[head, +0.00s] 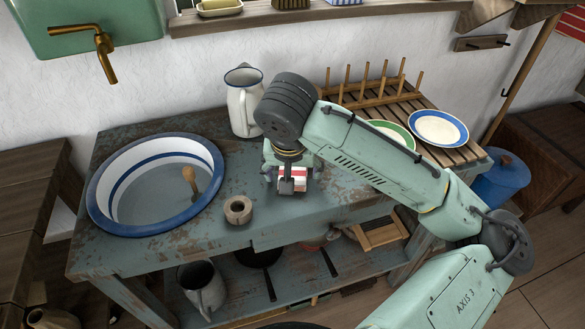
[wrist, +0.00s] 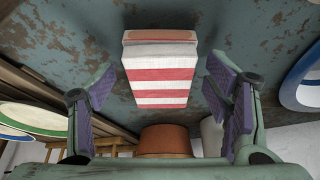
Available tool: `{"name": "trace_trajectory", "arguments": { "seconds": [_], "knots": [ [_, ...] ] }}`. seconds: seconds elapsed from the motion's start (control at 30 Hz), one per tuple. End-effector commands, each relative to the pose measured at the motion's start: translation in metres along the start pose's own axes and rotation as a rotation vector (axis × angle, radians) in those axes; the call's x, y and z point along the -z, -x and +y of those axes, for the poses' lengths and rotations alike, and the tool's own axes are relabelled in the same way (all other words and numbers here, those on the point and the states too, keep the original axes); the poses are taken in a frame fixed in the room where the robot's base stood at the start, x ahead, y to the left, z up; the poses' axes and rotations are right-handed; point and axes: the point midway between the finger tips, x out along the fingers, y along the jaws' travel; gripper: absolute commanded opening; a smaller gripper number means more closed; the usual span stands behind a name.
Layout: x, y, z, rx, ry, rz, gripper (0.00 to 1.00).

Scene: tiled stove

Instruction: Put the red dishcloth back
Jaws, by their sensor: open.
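A red-and-white striped dishcloth (wrist: 160,75), looking folded into a block, lies on the worn blue-grey table. In the head view the dishcloth (head: 297,184) is partly hidden by my gripper. My gripper (head: 290,172) points down above it, near the table's middle. In the wrist view my gripper (wrist: 164,92) is open, with its purple pads on either side of the dishcloth and gaps showing on both sides. Another red striped piece (head: 573,18) shows at the upper right on the wall, cut off by the frame.
A blue-rimmed basin (head: 98,205) with a wooden-handled tool stands left. A white jug (head: 243,108) stands behind, a small round ring-like pot (head: 238,210) left of my gripper. A slatted peg rack (head: 455,150) with plates stands right. A lower shelf holds pans and a jug.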

Motion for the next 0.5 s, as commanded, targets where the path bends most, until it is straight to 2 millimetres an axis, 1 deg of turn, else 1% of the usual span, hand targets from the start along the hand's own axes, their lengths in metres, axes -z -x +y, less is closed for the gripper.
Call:
{"name": "trace_trajectory", "arguments": {
  "seconds": [0.13,0.27,0.37,0.5],
  "knots": [
    [0.0,0.001,0.0,0.0,0.0,0.0,0.71],
    [0.001,0.007,0.0,0.001,0.001,0.0,0.71],
    [0.002,0.022,-0.001,0.001,0.001,0.002,0.71],
    [0.002,0.053,-0.001,0.002,0.003,0.004,0.71]
  ]
}}
